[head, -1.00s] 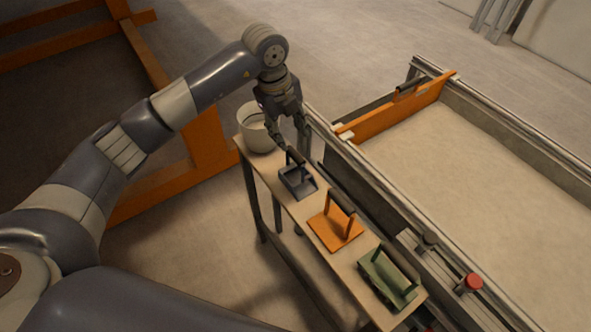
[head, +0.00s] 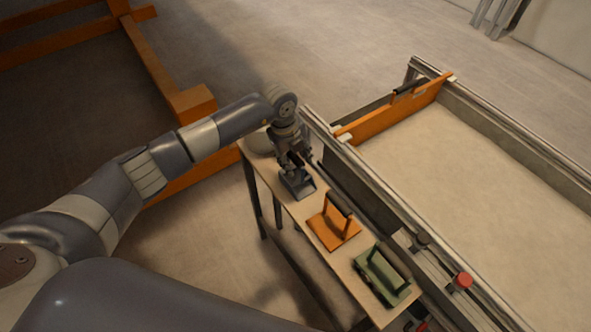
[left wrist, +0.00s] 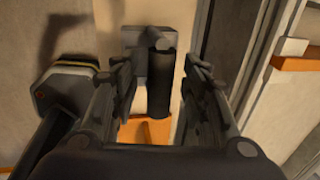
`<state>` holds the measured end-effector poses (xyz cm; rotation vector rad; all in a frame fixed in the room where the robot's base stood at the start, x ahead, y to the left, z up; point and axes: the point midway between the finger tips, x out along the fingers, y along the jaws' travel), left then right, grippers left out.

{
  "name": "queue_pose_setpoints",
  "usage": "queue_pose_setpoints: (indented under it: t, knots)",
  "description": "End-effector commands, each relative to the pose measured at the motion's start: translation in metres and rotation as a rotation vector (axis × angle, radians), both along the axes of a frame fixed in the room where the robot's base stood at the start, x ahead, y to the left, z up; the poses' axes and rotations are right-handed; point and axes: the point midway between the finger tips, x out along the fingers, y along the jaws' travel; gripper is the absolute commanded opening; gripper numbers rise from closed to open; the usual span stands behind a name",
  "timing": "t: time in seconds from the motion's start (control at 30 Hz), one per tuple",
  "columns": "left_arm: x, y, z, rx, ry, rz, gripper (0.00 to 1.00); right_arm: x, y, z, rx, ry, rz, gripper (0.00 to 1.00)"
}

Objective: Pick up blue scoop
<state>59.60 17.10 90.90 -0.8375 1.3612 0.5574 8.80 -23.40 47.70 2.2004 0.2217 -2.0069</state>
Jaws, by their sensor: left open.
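The blue scoop (head: 298,187) is blue-grey with a dark handle and sits on the narrow bench, left of the orange tool. My left gripper (head: 293,163) is open, pointing down right over the scoop and hiding most of its handle in the head view. In the left wrist view a dark upright-looking handle (left wrist: 161,85) lies between the two spread fingers of the left gripper (left wrist: 160,88), with a gap on each side. My right gripper is not in view.
An orange tool (head: 334,231) and a green tool (head: 384,278) with handles stand along the bench (head: 305,218).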

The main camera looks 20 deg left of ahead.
Motion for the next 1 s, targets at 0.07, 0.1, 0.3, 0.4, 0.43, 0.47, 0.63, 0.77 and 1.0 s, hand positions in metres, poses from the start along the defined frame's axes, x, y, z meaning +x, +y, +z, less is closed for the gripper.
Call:
queue_pose_setpoints:
  t: [0.07,0.1,0.3,0.4,0.43,0.47,0.63,0.77,1.0]
  knots:
    - [0.0,0.0,0.0,0.0,0.0,0.0,0.42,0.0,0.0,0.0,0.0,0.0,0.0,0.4]
    - [0.0,0.0,0.0,0.0,0.0,0.0,0.37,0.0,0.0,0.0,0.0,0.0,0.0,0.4]
    - [0.0,0.0,0.0,0.0,0.0,0.0,0.0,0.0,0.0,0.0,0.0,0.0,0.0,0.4]
    - [0.0,0.0,0.001,-0.001,-0.001,0.001,0.0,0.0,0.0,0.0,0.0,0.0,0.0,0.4]
    - [0.0,0.0,0.001,-0.001,-0.001,0.001,0.0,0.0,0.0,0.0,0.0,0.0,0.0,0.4]
    - [0.0,0.0,0.001,-0.001,-0.001,0.001,0.0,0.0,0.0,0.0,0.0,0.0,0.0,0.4]
    - [0.0,0.0,0.001,-0.001,-0.001,0.001,0.0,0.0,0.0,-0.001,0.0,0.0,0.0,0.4]
    - [0.001,0.0,0.006,-0.002,-0.002,0.001,0.0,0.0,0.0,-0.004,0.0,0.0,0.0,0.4]
    - [-0.004,0.0,0.034,0.0,-0.002,-0.002,0.0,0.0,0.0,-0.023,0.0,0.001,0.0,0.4]
